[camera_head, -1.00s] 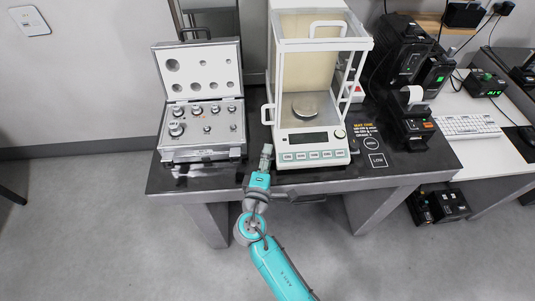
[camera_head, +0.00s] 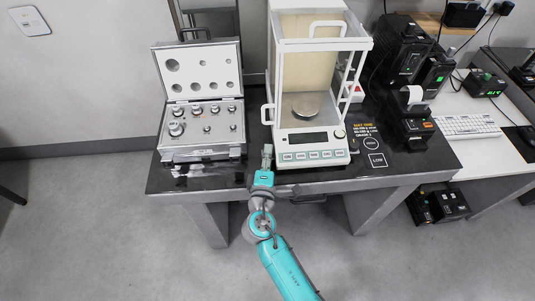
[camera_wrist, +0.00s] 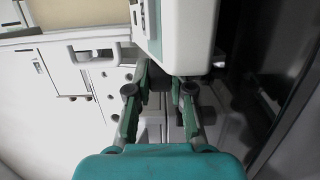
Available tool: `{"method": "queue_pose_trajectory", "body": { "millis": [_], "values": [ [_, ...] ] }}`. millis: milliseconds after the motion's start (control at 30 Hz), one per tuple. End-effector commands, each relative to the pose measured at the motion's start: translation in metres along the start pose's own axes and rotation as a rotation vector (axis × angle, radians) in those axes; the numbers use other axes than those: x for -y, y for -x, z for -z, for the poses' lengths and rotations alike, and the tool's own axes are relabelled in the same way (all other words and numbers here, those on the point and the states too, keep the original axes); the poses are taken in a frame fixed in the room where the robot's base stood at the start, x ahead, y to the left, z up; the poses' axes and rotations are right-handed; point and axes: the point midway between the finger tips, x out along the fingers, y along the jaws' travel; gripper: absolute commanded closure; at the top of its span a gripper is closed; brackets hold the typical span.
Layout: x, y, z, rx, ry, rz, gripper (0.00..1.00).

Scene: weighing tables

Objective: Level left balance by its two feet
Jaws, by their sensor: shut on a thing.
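The left balance (camera_head: 313,143) is a white weighing balance with a glass draft shield and a round metal pan. It stands on the black-topped table. My gripper (camera_head: 267,153) is low at its front left corner. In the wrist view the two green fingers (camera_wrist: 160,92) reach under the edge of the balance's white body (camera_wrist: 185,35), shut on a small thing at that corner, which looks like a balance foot. The fingers and body mostly hide it. The other front foot and the level bubble cannot be made out.
An open case of weights (camera_head: 203,128) stands just left of my gripper. A dark printer (camera_head: 410,125) is to the right of the balance. The table's front edge (camera_head: 330,184) runs below my wrist. A keyboard (camera_head: 467,127) lies on the white table.

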Motion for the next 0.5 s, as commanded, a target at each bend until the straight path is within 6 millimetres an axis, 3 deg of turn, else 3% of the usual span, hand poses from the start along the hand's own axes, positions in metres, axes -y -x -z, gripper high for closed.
{"method": "queue_pose_trajectory", "body": {
  "millis": [500],
  "values": [
    [0.0037, -0.0002, -0.0035, -0.260, 0.001, 0.008, 1.00]
  ]
}}
